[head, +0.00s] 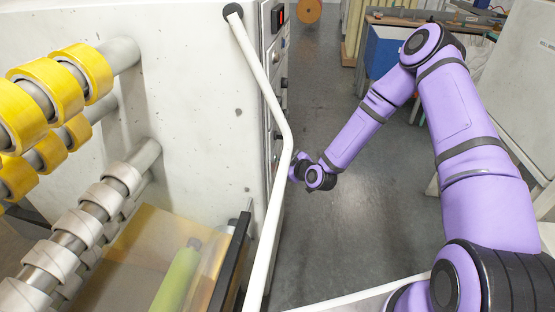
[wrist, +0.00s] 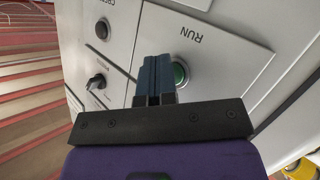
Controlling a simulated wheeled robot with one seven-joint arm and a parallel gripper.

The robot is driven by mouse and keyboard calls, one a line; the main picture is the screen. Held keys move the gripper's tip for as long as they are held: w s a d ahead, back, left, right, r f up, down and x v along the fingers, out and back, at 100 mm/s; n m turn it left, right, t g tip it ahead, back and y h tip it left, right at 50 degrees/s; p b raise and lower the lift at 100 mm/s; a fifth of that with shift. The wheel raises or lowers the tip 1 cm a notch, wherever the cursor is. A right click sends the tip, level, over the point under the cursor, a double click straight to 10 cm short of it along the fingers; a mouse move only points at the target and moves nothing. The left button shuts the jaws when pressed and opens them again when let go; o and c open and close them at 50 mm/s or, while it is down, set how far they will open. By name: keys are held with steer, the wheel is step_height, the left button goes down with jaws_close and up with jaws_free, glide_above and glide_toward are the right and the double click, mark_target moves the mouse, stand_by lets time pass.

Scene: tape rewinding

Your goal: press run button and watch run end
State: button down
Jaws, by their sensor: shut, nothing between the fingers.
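The green run button (wrist: 180,73) sits on a light grey panel (wrist: 222,62) under the upside-down word RUN in the wrist view. My gripper (wrist: 155,60) is shut and empty, with its blue-grey fingertips in front of the panel beside the button. The fingers cover the left part of the button. I cannot tell whether the fingertips touch it. In the head view the purple arm reaches down to the machine's right side, where its wrist (head: 318,177) is close to the panel edge. The fingers and run button are hidden there.
The machine (head: 195,110) carries yellow tape rolls (head: 85,70) and pale rolls (head: 100,195) on its left. A white bent bar (head: 272,105) runs down its front corner. A red display (head: 281,16) is on its side. A black knob (wrist: 96,81) is near the fingers.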

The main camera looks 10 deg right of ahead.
steer(key=shift+s+d, duration=0.3)
steer(key=shift+d, duration=0.4)
steer(key=shift+s+d, duration=0.35)
steer(key=shift+d, duration=0.4)
steer(key=shift+s+d, duration=0.3)
steer(key=shift+d, duration=0.5)
steer(key=shift+s+d, duration=0.35)
steer(key=shift+d, duration=0.4)
